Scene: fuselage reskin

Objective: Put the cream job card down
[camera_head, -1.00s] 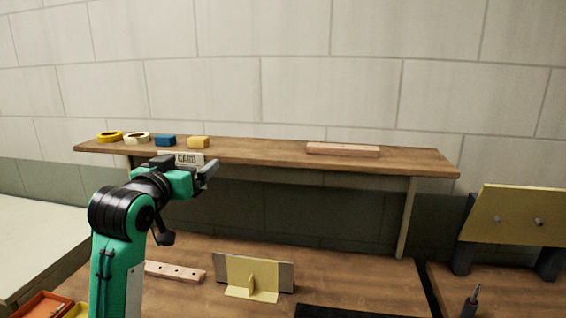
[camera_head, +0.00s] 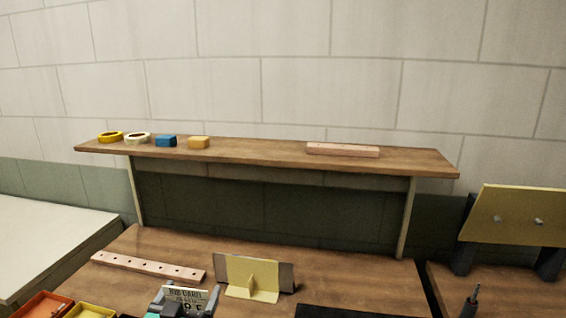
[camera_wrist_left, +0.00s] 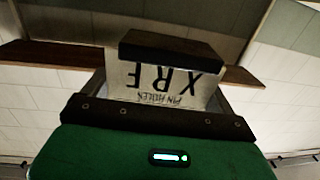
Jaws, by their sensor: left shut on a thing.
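The cream job card (camera_head: 187,296) has dark printed lettering and stands up between the fingers of my left gripper (camera_head: 183,301), low in the head view. My left gripper is shut on it. In the left wrist view the card (camera_wrist_left: 150,90) shows upside-down print, including "PIN HOLES", with a dark finger across part of it. The lower part of the card and most of my left arm are out of the head view. My right gripper is not in view.
A yellow stand (camera_head: 250,279) is just right of the card. A drilled pink strip (camera_head: 148,266) lies behind it to the left. Orange (camera_head: 42,305) and yellow (camera_head: 90,311) trays are at the left front. A raised shelf (camera_head: 260,155) holds tape rolls, blocks and a pink bar.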

